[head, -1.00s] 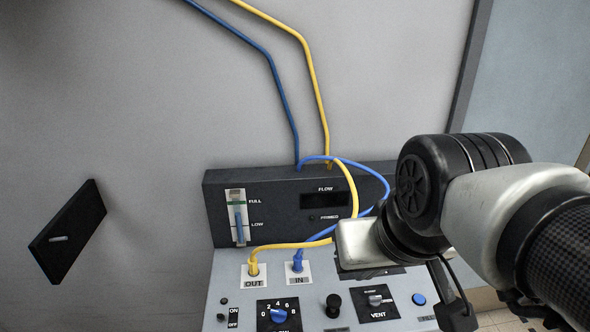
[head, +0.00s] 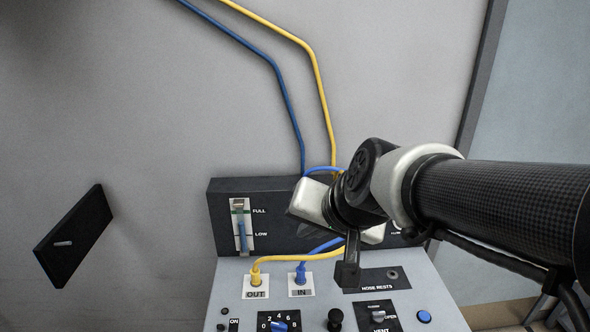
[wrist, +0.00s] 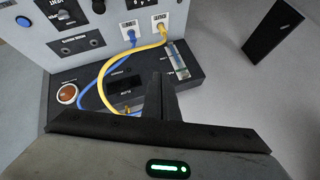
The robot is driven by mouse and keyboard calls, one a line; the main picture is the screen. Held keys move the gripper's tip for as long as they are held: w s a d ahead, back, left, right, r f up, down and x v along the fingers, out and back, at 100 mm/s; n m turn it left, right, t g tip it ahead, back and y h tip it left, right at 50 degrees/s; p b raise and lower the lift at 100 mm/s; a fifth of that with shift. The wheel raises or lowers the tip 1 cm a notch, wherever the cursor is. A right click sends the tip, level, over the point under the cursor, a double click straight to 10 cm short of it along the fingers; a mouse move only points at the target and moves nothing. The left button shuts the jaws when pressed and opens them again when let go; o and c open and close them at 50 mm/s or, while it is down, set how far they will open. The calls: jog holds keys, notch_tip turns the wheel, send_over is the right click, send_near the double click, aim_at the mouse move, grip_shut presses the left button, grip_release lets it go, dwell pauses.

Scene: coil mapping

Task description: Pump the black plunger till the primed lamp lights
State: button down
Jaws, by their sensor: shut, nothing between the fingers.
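The black plunger (head: 335,320) stands on the sloped panel, between the numbered dial and the VENT switch, low in the head view. It also shows at the top edge of the wrist view (wrist: 98,6). My gripper (head: 347,278) is shut and empty, above the panel and behind the plunger, apart from it. In the wrist view its fingers (wrist: 160,88) point toward the dark upright box. The primed lamp is hidden behind my arm in the head view.
Yellow (head: 300,257) and blue (head: 323,246) hoses plug into OUT and IN, looping close to my gripper. A level gauge (head: 241,226) is at left, a blue button (head: 424,316) at right. A black wall plate (head: 75,236) stands out at far left.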

jog(key=w+a+f+m+t+h, duration=0.2)
jog(key=w+f+m+h, duration=0.1)
jog(key=w+f+m, duration=0.75)
jog(key=s+d+f+m+g+h+p, duration=0.1)
jog(key=s+d+f+m+g+h, duration=0.3)
jog(key=d+f, duration=0.5)
notch_tip(320, 180, down, 2)
jog(key=m+h, duration=0.2)
jog(key=h, duration=0.1)
jog(key=shift+s+d+f+h, duration=0.2)
jog(key=shift+d+f+h, duration=0.05)
jog(key=shift+d+h, duration=0.1)
jog(key=shift+f, duration=0.1)
jog(key=b, duration=0.7)
send_over(332, 317)
notch_tip(332, 317, down, 7)
jog(key=shift+r, duration=0.1)
jog(key=shift+f+b, duration=0.4)
jog(key=shift+f, duration=0.5)
jog(key=shift+f, duration=0.15)
